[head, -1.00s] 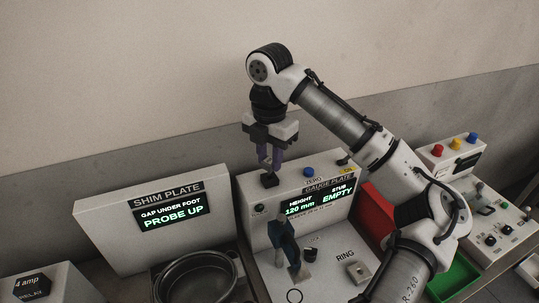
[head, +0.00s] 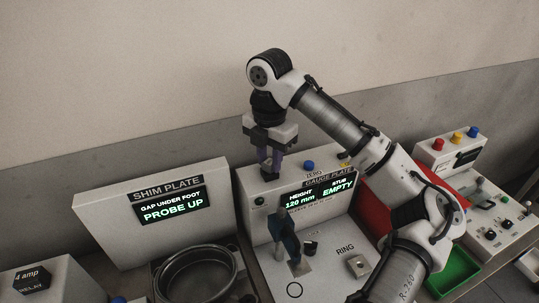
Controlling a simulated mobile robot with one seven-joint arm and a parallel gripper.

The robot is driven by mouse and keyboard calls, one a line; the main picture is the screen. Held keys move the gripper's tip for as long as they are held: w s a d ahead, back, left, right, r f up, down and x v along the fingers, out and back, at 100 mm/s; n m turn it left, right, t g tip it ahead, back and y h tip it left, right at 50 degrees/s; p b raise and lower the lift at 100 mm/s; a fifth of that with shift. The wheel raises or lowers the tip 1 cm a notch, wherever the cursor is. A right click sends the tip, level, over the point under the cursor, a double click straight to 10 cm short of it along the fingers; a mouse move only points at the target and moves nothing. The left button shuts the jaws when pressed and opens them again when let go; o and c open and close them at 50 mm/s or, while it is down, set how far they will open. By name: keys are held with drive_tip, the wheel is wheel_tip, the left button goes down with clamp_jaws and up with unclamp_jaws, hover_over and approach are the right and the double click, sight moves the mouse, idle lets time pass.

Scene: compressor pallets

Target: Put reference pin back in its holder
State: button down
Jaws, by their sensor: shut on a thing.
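My gripper (head: 269,167) points down, with purple fingers and dark tips, just over the left end of the gauge plate housing's top edge (head: 243,173). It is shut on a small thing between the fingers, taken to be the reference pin. The pin is nearly hidden by the fingers and is too small to make out. I cannot tell whether it touches the housing. The pin's holder cannot be made out. The gauge plate display (head: 318,193) reads height 120 mm and stub EMPTY. A dark blue probe-like part (head: 286,236) stands in front of it.
A shim plate housing (head: 165,210) reads PROBE UP, with a round dark pan (head: 200,274) before it. A relay box (head: 36,283) is at lower left. A red bin (head: 373,207), a green tray (head: 453,272) and a button console (head: 450,155) are at right.

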sight(270, 162)
drive_tip(key=shift+f, duration=0.15)
drive_tip(key=c, duration=1.1)
unclamp_jaws()
drive_tip(key=shift+o, duration=0.2)
wheel_tip(270, 162, up, 14)
drive_tip(key=b, duration=0.1)
drive_tip(key=shift+f, duration=0.1)
